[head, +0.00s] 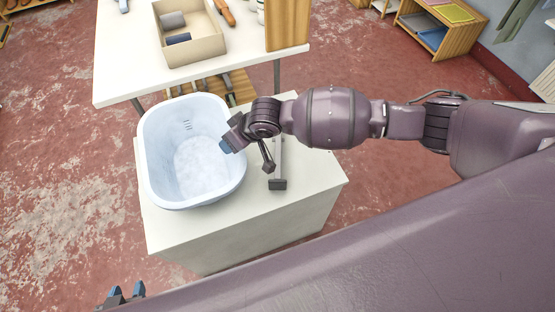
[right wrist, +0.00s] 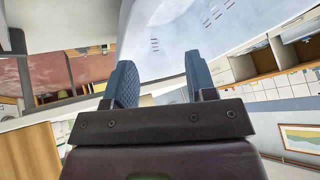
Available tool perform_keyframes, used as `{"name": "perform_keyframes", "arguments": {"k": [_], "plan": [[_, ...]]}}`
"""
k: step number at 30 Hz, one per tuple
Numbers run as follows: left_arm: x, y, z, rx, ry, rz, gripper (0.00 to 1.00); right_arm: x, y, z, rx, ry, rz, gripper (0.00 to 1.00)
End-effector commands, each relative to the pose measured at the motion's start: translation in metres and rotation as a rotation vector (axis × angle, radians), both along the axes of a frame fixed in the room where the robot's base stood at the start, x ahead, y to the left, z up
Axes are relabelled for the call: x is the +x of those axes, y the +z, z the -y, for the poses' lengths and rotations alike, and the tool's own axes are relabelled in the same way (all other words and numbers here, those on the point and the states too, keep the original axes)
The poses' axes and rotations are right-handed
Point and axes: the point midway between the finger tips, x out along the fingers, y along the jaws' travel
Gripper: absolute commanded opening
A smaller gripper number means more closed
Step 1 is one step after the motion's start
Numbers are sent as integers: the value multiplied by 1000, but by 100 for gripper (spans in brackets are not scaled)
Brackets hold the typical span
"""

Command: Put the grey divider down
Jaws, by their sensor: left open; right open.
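A narrow grey piece with a dark block at its near end (head: 278,183) is on the white counter, right of the basin; it may be the grey divider, but my arm hides part of it. The pale blue basin (head: 160,180) stands on the counter. My right gripper (head: 228,147), on the arm from the right, is at the basin's right rim. In the right wrist view its blue fingers (right wrist: 162,85) are apart with nothing between them, the basin (right wrist: 160,35) beyond. My left gripper (head: 127,293) is open and empty at the lower left edge.
The white counter (head: 240,232) has bare room in front and at right. A white table (head: 125,60) behind holds a beige tray (head: 205,52) with rolls and an upright wooden board (head: 287,25). A wooden shelf (head: 432,35) stands at the back right. Red floor surrounds these.

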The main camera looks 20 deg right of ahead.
Motion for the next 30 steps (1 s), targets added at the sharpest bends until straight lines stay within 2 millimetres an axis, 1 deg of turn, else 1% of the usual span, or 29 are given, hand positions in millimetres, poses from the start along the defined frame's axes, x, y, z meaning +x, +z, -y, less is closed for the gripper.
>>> {"name": "perform_keyframes", "arguments": {"k": [1, 3, 6, 8, 15, 21, 25, 30], "plan": [[0, -1, 0, 0, 0, -1, 43, 9, 0, 7, -31, -12, -10, 51], [0, -1, 0, -1, -1, -1, 43, 17, 1, 16, -62, -30, -29, 51], [0, -1, 1, -1, 0, 0, 43, 28, 1, 31, -109, -78, -64, 51], [1, 0, 1, -3, 1, 2, 43, 31, -4, 43, -136, -140, -114, 51], [4, 3, 4, -10, 5, 10, 43, 12, -32, 78, -177, -431, -345, 51], [4, 2, 4, -12, 6, 7, 43, -7, -51, 107, -227, -693, -512, 51], [4, 2, 4, -11, 6, 6, 43, -15, -58, 118, -252, -808, -575, 51], [2, -2, 3, -7, 3, -3, 43, -19, -69, 123, -263, -854, -599, 51]]}}
